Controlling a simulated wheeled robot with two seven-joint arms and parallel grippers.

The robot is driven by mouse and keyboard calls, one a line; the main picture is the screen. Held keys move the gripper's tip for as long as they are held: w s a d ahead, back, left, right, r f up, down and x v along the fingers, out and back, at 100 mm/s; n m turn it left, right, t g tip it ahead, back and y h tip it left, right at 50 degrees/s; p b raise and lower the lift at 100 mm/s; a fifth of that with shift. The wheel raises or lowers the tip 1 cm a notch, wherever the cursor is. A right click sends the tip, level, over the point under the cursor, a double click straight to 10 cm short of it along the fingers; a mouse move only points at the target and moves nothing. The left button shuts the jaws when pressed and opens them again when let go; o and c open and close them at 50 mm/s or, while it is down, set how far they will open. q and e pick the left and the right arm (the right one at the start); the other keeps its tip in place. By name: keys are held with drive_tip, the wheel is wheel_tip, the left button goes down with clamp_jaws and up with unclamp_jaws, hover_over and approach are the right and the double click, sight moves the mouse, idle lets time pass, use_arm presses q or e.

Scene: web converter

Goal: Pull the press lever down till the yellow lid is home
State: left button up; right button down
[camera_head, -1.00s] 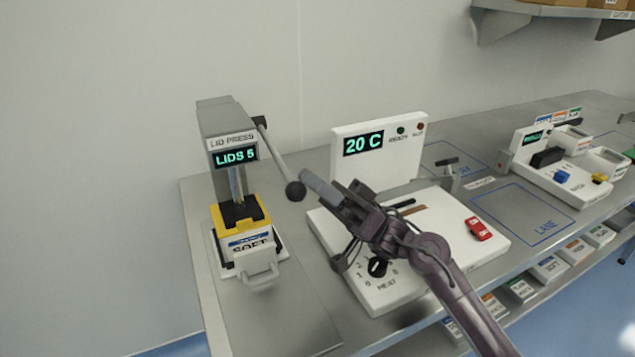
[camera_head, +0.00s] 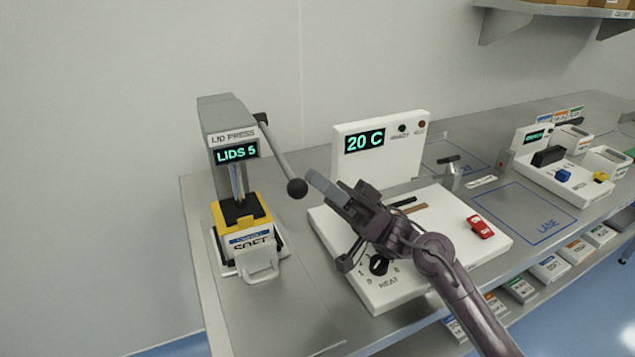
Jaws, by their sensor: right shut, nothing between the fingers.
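The grey lid press (camera_head: 222,117) stands at the left of the bench, its display reading LIDS 5. Its lever (camera_head: 280,160) slants down to the right and ends in a dark ball knob (camera_head: 297,188). The yellow lid (camera_head: 241,215) is at the top of a white container (camera_head: 252,245) under the dark press head; I cannot tell whether it is fully seated. My right gripper (camera_head: 318,184) is shut and empty, its fingertips just right of the knob, with a small gap seen between them. My left gripper is not in view.
A white heater unit (camera_head: 440,232) with a 20 C display, a black dial (camera_head: 378,265) and a red switch (camera_head: 480,227) lies under my right arm. Another white machine (camera_head: 560,172) stands farther right. The bench in front of the press is clear.

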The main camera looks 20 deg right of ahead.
drive_tip(key=s+d+b, duration=0.1)
drive_tip(key=s+d, duration=0.1)
drive_tip(key=d, duration=1)
drive_tip(key=shift+s+b, duration=0.15)
drive_tip(key=shift+b, duration=0.2)
